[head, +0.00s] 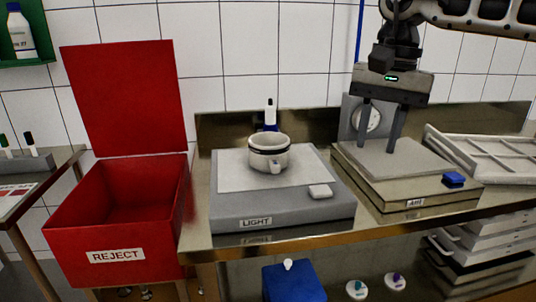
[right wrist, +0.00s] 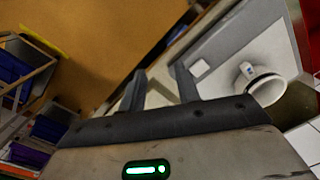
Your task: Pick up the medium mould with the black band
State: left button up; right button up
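A white cup-like mould (head: 268,156) with a dark band near its rim stands upright on the pale top of the box labelled LIGHT (head: 230,205). It has a small spout or tab at its front. It also shows at the right of the right wrist view (right wrist: 266,88). I cannot tell its size class. My right gripper (head: 377,150) is open and empty, pointing down over the metal plate of the weighing stand (head: 385,160), to the right of the mould and apart from it. My left gripper is not in view.
An open red REJECT bin (head: 115,225) stands at the left. A pale divided tray (head: 490,155) lies at the right.

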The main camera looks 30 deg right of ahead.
aim_at(269, 152)
jog(key=i, duration=0.95)
